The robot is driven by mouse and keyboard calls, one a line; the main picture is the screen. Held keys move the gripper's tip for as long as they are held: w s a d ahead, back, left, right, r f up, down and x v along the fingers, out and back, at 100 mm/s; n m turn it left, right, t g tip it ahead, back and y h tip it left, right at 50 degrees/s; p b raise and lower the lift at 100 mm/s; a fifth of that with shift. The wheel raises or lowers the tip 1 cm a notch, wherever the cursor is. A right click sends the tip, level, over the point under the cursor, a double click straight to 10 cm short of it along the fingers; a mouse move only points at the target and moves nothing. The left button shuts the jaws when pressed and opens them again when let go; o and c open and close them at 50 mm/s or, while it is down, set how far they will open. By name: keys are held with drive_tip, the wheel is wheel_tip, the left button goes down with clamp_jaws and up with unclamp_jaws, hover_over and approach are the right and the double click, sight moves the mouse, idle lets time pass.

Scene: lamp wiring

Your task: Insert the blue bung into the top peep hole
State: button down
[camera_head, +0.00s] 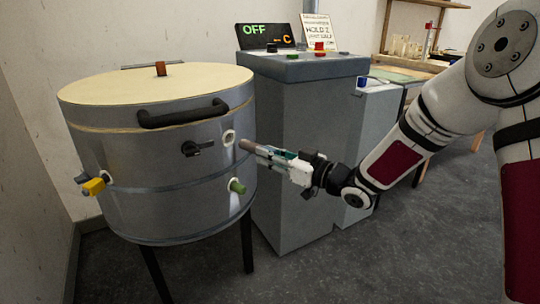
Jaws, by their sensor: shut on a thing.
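The top peep hole (229,138) is a pale-rimmed opening on the front right of the grey drum-shaped kiln (150,210). My gripper (262,150) points left at the kiln, just right of this hole. It is shut on a small brownish-grey plug (246,144), whose end sticks out toward the hole. The plug looks close to the hole but apart from it. No blue shows on the held plug; the fingers hide its rear part. A small blue piece (361,82) stands on the white cabinet behind. A green bung (237,186) sits in the lower peep hole.
A black handle (183,113) and a black latch (197,147) stick out near the top hole. A yellow fitting (93,187) juts from the kiln's left side. A grey control pedestal (300,150) with buttons and an OFF sign (265,36) stands close behind my gripper.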

drive_tip(key=shift+x, duration=2.1)
drive_tip(key=x, duration=0.7)
drive_tip(key=shift+w+a, duration=0.25)
idle(2.3)
drive_tip(key=c, duration=1.3)
unclamp_jaws()
drive_tip(key=shift+d, duration=0.1)
